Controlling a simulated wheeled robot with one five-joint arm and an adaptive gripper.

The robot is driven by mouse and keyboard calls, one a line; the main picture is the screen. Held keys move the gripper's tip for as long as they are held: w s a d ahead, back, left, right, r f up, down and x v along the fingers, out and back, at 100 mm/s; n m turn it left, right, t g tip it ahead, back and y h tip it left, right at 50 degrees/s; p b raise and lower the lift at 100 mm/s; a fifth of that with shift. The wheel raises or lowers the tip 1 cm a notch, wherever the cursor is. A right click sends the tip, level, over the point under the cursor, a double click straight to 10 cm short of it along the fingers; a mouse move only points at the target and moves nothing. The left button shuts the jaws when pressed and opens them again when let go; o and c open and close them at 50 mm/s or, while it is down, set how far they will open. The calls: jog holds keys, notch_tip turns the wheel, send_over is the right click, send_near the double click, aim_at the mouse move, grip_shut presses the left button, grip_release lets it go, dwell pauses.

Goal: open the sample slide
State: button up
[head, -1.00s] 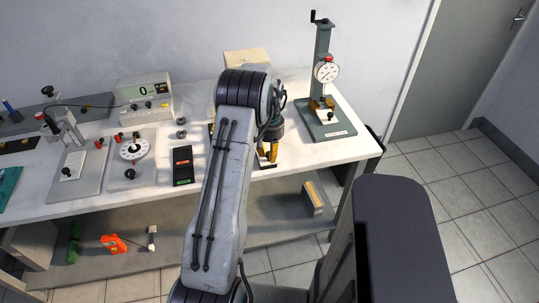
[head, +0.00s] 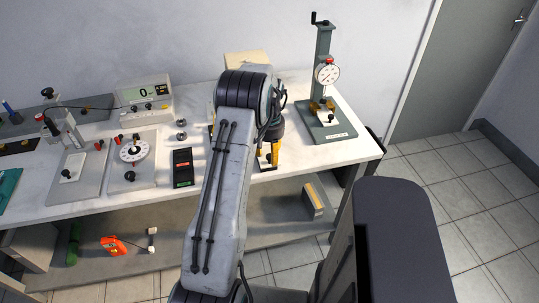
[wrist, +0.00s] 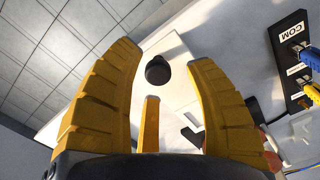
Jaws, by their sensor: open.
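A white plate with a round black knob (wrist: 157,71) shows between my fingers in the wrist view; it looks like the sample slide, though no label confirms it. My gripper (wrist: 165,55) is open, with one yellow finger on each side of the knob and a visible gap to it. A narrow yellow bar (wrist: 149,124) stands between the fingers, below the knob in the picture. In the head view my gripper (head: 267,152) is low over the bench, right of a black box. My arm hides most of the spot there.
A dial gauge stand (head: 322,85) stands to the right on the bench (head: 205,190). The black box (head: 183,167), a round dial plate (head: 133,150) and a digital readout (head: 145,92) are to the left. A black COM panel (wrist: 292,50) with blue and yellow plugs shows in the wrist view.

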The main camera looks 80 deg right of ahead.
notch_tip(320, 180, up, 11)
dwell(0.5)
jog(key=shift+d+r, duration=0.1)
dwell(0.7)
jog(key=a+f+y, duration=0.2)
jog(key=a+f, duration=0.4)
jog(key=a, duration=0.4)
jog(key=w+a+r+n+t, duration=0.1)
jog(key=w+a+r+n, duration=0.4)
jog(key=a, duration=0.8)
jog(key=w+a+r+n+t+h, duration=0.1)
jog(key=w+a+r+n, duration=0.4)
jog(key=a, duration=0.9)
jog(key=w+a+r+n+t+h, duration=0.1)
jog(key=w+a+r+n, duration=0.4)
jog(key=a, duration=0.9)
jog(key=w+n+t, duration=0.1)
jog(key=w+n, duration=0.2)
jog(key=w, duration=0.2)
jog(key=shift+a, duration=0.2)
